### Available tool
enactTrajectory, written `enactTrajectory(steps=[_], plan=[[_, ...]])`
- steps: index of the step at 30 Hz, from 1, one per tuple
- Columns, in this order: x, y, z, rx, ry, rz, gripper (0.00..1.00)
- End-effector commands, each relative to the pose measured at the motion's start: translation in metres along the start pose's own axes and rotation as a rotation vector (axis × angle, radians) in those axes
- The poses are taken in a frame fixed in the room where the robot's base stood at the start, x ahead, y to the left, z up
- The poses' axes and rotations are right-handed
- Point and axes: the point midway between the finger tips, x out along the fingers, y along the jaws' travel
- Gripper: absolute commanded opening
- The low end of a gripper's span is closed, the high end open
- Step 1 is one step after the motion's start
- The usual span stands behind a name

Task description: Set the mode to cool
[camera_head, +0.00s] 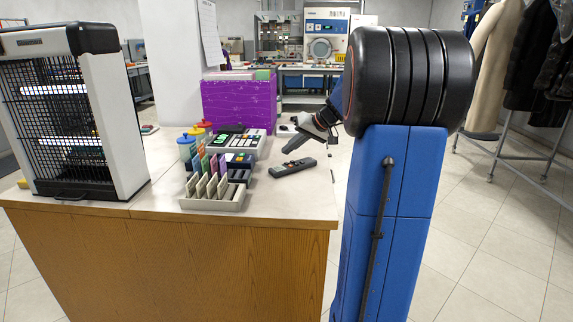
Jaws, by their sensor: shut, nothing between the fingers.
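A dark remote control (292,168) with small buttons lies flat on the counter (318,200), near its right edge. Its button labels are too small to read. No mode display can be read from here.
A card rack (213,201) and a payment terminal or register (240,141) stand left of the remote. A purple box (240,105) is behind, and a large insect-killer lamp (75,110) fills the left. Coats (497,55) hang on a rack at right.

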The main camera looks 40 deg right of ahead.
Motion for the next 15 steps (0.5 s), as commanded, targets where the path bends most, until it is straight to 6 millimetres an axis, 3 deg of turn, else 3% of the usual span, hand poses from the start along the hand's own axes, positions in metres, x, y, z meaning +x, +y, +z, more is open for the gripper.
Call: enactTrajectory(steps=[15], plan=[[0.0111,0.0082,0.0083,0.0,0.0,0.001,0.0]])
